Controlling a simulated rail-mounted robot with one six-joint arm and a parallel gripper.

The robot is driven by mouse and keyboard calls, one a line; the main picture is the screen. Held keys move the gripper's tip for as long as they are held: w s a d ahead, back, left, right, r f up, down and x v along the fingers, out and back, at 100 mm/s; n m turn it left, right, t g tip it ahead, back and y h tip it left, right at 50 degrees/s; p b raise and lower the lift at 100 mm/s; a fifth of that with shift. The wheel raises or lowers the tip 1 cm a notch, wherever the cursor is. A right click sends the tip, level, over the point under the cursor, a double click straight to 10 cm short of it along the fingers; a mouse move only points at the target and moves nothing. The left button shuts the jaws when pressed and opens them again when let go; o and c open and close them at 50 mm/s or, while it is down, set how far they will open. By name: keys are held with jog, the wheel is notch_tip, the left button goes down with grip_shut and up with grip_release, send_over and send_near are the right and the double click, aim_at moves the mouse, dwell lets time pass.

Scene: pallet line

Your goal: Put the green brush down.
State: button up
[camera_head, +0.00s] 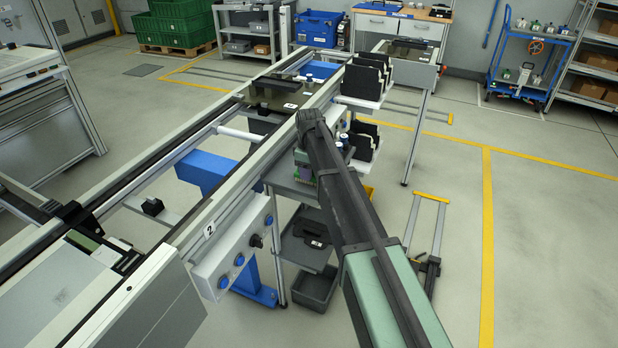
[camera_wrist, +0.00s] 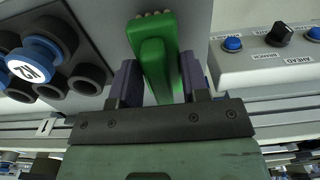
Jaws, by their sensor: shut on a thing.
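The green brush (camera_wrist: 158,50) is between the two purple-grey fingers of my gripper (camera_wrist: 156,82) in the wrist view. My gripper is shut on it. Its bristles show as a pale tufted edge at the top of the picture. Behind the brush is a plain grey surface (camera_wrist: 105,20); I cannot tell whether the brush touches it. In the head view my dark arm covers much of the spot, and a small patch of green and purple shows beside it above the grey shelf (camera_head: 283,183).
A black holder (camera_wrist: 90,70) with round sockets and a blue-topped, labelled item (camera_wrist: 35,62) is left of the brush. A control box (camera_wrist: 265,58) with blue buttons is to the right. The conveyor line (camera_head: 232,130) runs beside the shelf, with black racks (camera_head: 366,80) beyond.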

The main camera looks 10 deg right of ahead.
jog(key=shift+f, duration=0.1)
jog(key=o, duration=1)
jog(key=shift+c, duration=0.2)
notch_tip(320, 180, up, 13)
jog(key=p, duration=1.3)
jog(key=s+m, duration=1)
jog(key=s, duration=2.1)
jog(key=shift+s+f+m+b, duration=0.25)
jog(key=shift+s+m+b, duration=0.15)
jog(key=shift+b, duration=0.05)
